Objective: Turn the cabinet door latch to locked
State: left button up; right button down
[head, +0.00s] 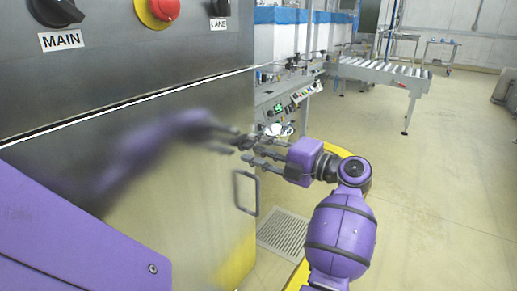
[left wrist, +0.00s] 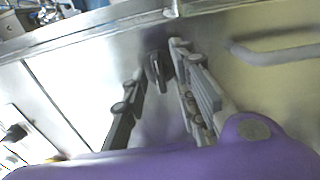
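The cabinet door (head: 190,200) is shiny metal and reflects my arm. Its latch (left wrist: 157,72) is a small dark piece in the left wrist view, between the fingertips of my left gripper (left wrist: 158,62). In the head view my left gripper (head: 252,150) points at the door's right edge, above the door handle (head: 247,192). Its fingers are apart, one on each side of the latch, with no clear contact. The latch is hard to pick out from the fingers in the head view, and I cannot read its locked position. My right gripper is not in view.
The grey bar handle also shows in the left wrist view (left wrist: 275,53). Above the door is a panel with a red stop button (head: 163,8) and a MAIN switch (head: 57,10). A floor grate (head: 283,233) lies below.

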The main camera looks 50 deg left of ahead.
pick_arm(q)
grip_shut()
